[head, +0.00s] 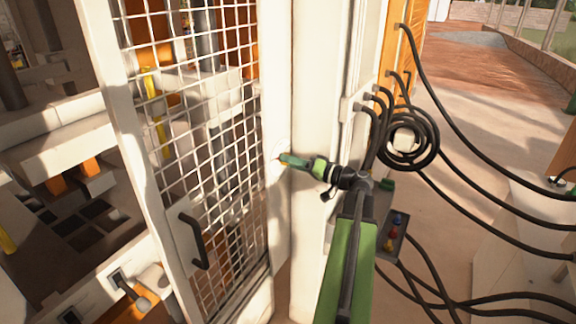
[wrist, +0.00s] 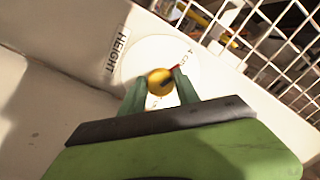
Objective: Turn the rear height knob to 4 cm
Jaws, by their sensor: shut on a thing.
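The yellow height knob (wrist: 158,81) shows in the wrist view at the middle of a round white dial (wrist: 135,66). A label reading HEIGHT (wrist: 118,50) is beside the dial on its left. The fingers hide the lower part of the dial. In the head view the knob is mostly hidden by the fingers.
A white mesh door (head: 205,130) with a black handle (head: 195,240) stands left of my gripper. Black hoses and a coiled cable (head: 408,142) hang at the right. A control box with coloured buttons (head: 393,235) is close to my arm.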

